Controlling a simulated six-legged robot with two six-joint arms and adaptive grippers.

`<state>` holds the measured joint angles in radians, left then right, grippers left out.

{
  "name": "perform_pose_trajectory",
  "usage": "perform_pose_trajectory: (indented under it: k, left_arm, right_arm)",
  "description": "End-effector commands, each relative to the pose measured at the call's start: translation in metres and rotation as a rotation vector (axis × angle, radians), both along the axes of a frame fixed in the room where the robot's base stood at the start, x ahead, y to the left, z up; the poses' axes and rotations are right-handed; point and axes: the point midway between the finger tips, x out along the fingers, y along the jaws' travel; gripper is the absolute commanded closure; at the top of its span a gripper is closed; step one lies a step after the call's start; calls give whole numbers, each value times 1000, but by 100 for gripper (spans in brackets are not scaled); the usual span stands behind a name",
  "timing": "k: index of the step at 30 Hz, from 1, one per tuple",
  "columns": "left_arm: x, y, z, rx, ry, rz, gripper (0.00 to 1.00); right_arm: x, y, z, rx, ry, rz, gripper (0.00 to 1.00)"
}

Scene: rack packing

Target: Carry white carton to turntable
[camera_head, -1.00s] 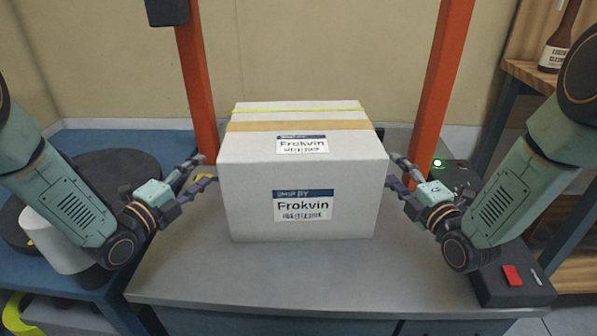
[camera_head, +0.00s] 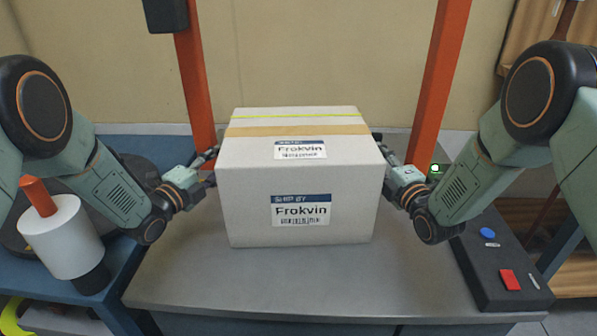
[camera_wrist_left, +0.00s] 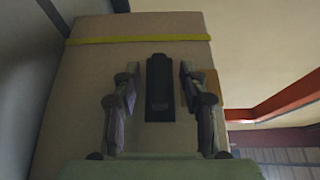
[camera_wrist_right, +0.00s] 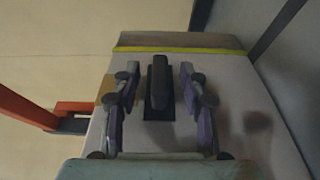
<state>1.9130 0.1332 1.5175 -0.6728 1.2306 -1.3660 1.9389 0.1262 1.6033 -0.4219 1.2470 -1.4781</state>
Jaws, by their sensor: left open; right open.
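The white carton (camera_head: 300,190) stands upright on the grey table, its printed label towards me, with tan and yellow bands across its top. My left gripper (camera_head: 211,168) is at its left side and my right gripper (camera_head: 382,150) is at its right side. Both are open. In the left wrist view a dark handle-like part (camera_wrist_left: 160,88) on the carton side lies between my parted fingers. A similar dark part (camera_wrist_right: 159,88) lies between the right fingers. Contact is unclear. A dark round disc (camera_head: 136,168), possibly the turntable, is partly hidden behind my left arm.
The grey table (camera_head: 300,280) is clear in front of the carton. Orange posts (camera_head: 195,90) stand behind it. A white roll (camera_head: 62,238) with an orange handle stands on the blue surface at left. A black control box (camera_head: 500,270) with red and blue buttons is at right.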

Motion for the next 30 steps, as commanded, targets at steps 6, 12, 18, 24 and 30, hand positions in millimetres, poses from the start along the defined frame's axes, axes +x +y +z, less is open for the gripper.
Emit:
perform_pose_trajectory:
  k: [6, 12, 18, 24, 30]
  left_arm:
    - [2, -1, 0, 0, 1, 0, 57]
    - [2, -1, 0, 0, 0, 0, 63]
    - [2, -1, 0, 0, 0, 0, 80]
    - [2, -1, 0, 0, 0, 0, 96]
    - [2, -1, 0, 0, 1, 0, 100]
  right_arm:
    - [3, 1, 0, 1, 0, 1, 57]
    - [2, 1, 0, 0, 0, 1, 63]
    - [2, 1, 0, 0, 0, 1, 80]
    - [2, 1, 0, 0, 0, 1, 96]
    - [2, 1, 0, 0, 0, 0, 100]
